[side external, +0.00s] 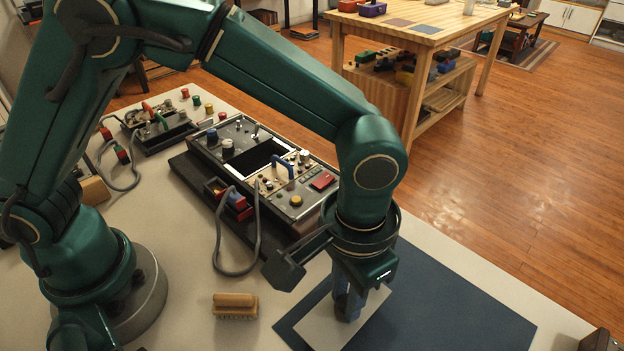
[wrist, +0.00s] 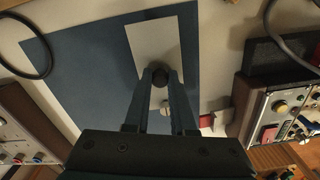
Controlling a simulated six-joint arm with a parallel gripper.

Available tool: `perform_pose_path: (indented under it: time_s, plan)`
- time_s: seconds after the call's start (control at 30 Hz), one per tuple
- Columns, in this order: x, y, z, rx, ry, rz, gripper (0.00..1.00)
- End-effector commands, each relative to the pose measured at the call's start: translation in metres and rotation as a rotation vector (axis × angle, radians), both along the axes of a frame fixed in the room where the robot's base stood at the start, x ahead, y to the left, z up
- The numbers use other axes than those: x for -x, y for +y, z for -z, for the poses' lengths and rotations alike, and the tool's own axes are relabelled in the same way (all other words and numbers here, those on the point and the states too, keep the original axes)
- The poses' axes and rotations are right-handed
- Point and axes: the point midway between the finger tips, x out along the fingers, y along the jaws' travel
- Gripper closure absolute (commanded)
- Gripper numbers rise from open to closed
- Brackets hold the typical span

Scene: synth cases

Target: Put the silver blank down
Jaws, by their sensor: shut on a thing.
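The silver blank is a flat pale grey rectangular plate (side external: 318,328), also seen in the wrist view (wrist: 160,42), with a dark round knob (wrist: 160,76) near one end. My gripper (side external: 348,312) points down over the plate. In the wrist view its two fingertips (wrist: 161,82) are shut on the knob. The plate is over the dark blue mat (side external: 455,310), overlapping one side of it. I cannot tell whether it touches the mat or hangs just above it. My fingers hide part of the plate in the side view.
A control panel (side external: 235,135) with knobs, a blue handle and a dark opening stands behind my gripper. A grey cable (side external: 220,262) loops on the table. A wooden brush (side external: 235,305) lies left of the mat. The mat's right part is bare.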

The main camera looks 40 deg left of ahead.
Motion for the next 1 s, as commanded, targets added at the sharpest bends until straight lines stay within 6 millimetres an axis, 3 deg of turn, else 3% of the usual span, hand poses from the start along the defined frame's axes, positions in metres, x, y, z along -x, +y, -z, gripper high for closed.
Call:
perform_pose_path:
  time_s: [0.17, 0.2, 0.23, 0.27, 0.67, 0.77, 1.0]
  plan:
    - [0.0, 0.0, 0.004, 0.0, 0.0, 0.0, 1.0]
    - [0.0, 0.0, 0.003, 0.0, -0.001, 0.0, 0.62]
    - [0.0, 0.0, 0.003, 0.0, -0.001, 0.0, 0.5]
    - [0.0, 0.0, 0.003, 0.0, -0.001, 0.0, 0.47]
    - [0.0, 0.0, -0.004, 0.001, -0.002, 0.0, 0.47]
    - [-0.001, -0.001, -0.017, 0.004, -0.005, 0.0, 0.47]
    - [-0.001, -0.001, -0.069, 0.005, -0.007, 0.0, 0.47]
